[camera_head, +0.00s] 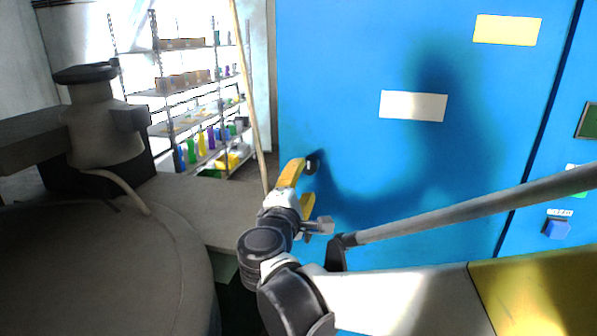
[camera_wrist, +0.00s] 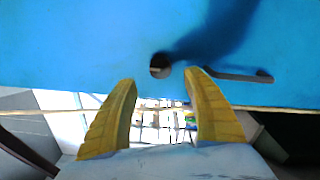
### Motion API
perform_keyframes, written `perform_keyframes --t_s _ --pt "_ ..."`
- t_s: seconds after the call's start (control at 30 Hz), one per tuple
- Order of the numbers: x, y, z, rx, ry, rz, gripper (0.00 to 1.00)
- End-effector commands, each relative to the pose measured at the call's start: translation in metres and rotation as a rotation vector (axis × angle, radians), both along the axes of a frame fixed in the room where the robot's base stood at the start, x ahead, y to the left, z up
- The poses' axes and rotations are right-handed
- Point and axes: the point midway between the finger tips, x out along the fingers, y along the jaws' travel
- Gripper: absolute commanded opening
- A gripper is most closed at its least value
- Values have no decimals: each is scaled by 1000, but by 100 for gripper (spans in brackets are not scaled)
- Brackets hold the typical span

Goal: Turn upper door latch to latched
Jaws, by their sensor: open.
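The tall blue door (camera_head: 350,60) fills the middle of the head view and the top of the wrist view. In the wrist view a dark round fitting (camera_wrist: 160,66) shows on the door near its edge, with a grey bar (camera_wrist: 245,76) to its right; these look like the latch, but how far it is turned is unclear. My gripper (camera_head: 303,181) has two yellow fingers, spread apart at the door's left edge. In the wrist view my gripper (camera_wrist: 160,78) is open and empty, the round fitting just beyond the gap.
Metal shelves (camera_head: 185,91) with bottles and boxes stand at the back left. A large grey machine body (camera_head: 100,240) fills the left foreground. A long grey rod (camera_head: 460,210) crosses at right, and a yellow panel (camera_head: 540,290) is at bottom right.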

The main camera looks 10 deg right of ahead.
Motion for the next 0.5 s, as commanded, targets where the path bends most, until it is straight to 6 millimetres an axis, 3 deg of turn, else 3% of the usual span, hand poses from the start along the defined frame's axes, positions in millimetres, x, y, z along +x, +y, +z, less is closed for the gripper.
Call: perform_keyframes --t_s 0.2,0.5 --pt "-26 10 0 0 0 1 58" --pt "-29 10 0 0 0 -1 58"
